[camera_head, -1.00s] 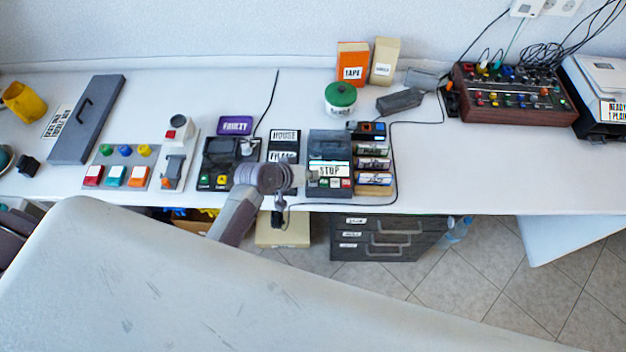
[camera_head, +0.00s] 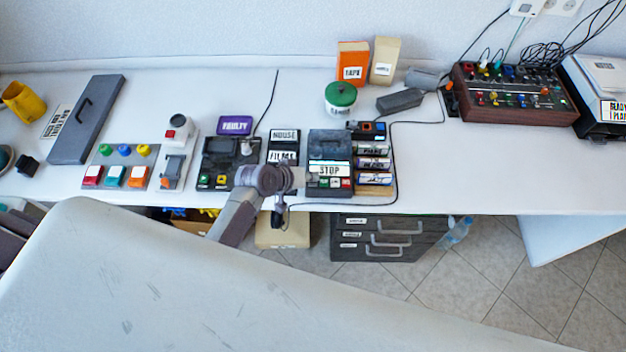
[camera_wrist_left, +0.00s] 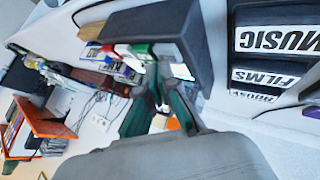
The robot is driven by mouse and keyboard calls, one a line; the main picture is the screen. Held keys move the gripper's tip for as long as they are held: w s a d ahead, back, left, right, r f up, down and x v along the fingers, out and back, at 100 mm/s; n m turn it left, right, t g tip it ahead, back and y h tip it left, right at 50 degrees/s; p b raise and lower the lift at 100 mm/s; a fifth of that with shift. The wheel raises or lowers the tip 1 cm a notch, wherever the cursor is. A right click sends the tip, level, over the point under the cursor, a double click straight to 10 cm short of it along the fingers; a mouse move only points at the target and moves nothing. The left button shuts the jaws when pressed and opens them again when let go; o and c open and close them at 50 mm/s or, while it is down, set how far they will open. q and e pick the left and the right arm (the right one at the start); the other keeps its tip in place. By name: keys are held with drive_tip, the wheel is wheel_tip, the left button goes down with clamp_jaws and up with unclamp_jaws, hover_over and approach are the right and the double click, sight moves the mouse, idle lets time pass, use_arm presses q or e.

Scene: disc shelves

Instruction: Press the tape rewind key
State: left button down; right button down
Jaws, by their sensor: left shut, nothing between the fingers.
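The tape player (camera_head: 329,147) is a dark box near the front edge of the desk, with a STOP label and a row of small coloured keys (camera_head: 335,183) along its front. In the left wrist view the tape player (camera_wrist_left: 170,18) is tilted at the top, with red, white and green keys (camera_wrist_left: 133,50) showing. Which key is rewind is not readable. My right gripper is out of view.
Label blocks (camera_head: 283,146) stand left of the player, and a stack of cassettes (camera_head: 374,163) stands right of it. A black panel (camera_head: 226,158) with keys and a purple FAULTY box (camera_head: 235,125) are further left. A cable runs around the cassettes.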

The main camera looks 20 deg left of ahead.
use_arm(q)
drive_tip(key=shift+f, duration=0.35)
idle(0.5)
drive_tip(key=shift+r+p, duration=0.8)
drive_tip(key=shift+r, duration=0.05)
wheel_tip(320, 180, up, 5)
drive_tip(key=p, duration=0.5)
idle(0.5)
